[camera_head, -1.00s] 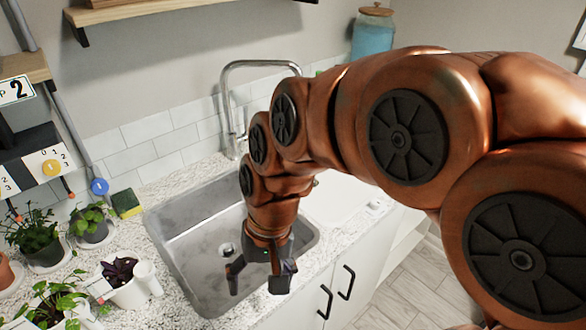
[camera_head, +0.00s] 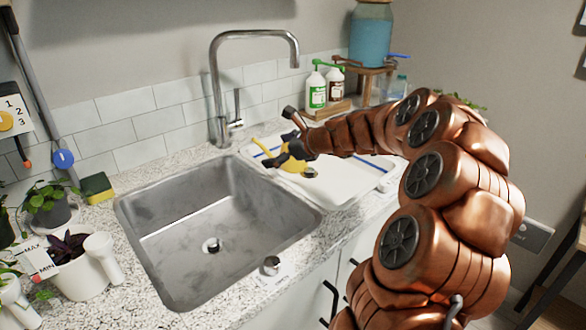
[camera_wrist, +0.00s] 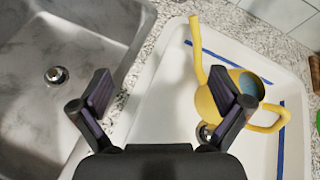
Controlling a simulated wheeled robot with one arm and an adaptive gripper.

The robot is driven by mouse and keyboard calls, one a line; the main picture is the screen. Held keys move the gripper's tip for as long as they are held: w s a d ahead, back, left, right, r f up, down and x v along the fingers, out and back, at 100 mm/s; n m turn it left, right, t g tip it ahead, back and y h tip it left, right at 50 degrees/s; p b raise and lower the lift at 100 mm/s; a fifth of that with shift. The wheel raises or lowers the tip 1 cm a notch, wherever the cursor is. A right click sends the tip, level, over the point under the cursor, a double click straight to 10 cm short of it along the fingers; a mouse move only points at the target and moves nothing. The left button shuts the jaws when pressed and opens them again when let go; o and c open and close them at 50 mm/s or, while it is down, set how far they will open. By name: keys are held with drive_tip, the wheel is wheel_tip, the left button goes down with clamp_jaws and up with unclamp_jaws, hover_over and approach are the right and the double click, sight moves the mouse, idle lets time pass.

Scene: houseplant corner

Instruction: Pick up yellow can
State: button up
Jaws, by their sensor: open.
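The yellow can (camera_head: 293,166) is a small watering can on the white tray (camera_head: 345,187), right of the sink. My gripper (camera_head: 279,136) is open and empty at the can, partly covering it in the head view. In the wrist view, the can (camera_wrist: 198,62) lies under and around the right finger, with its spout toward the top and its handle at the right. My gripper (camera_wrist: 160,78) is not centred on the can. I cannot tell whether the right finger touches it.
The steel sink (camera_head: 165,245) is to the left, with the tall faucet (camera_head: 216,90) behind it. Two pump bottles (camera_head: 317,92) stand behind the tray. Potted plants (camera_head: 50,210) and a sponge (camera_head: 97,187) are at the far left. Blue strips lie along the tray.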

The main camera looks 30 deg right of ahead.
sight(292, 165)
drive_tip(key=d+f+m+h, duration=0.1)
drive_tip(key=d+m, duration=0.1)
drive_tip(key=d, duration=0.2)
drive_tip(key=d+f+m+t+h+b, duration=0.1)
drive_tip(key=d+f+m, duration=0.1)
drive_tip(key=d, duration=0.2)
drive_tip(key=d+f+m+h+b, duration=0.1)
drive_tip(key=d, duration=0.3)
drive_tip(key=shift+w+d+f+m+t, duration=0.2)
drive_tip(key=shift+d+f+m+t, duration=0.1)
drive_tip(key=shift+m, duration=0.1)
drive_tip(key=shift+w+d+f, duration=0.15)
drive_tip(key=shift+r+b+x, duration=0.2)
drive_tip(key=shift+b+x, duration=0.15)
drive_tip(key=shift+x, duration=1.5)
drive_tip(key=shift+r+b+x, duration=0.2)
drive_tip(key=shift+b+x, duration=0.15)
drive_tip(key=shift+x, duration=1.5)
drive_tip(key=shift+w, duration=0.15)
drive_tip(key=c, duration=1.4)
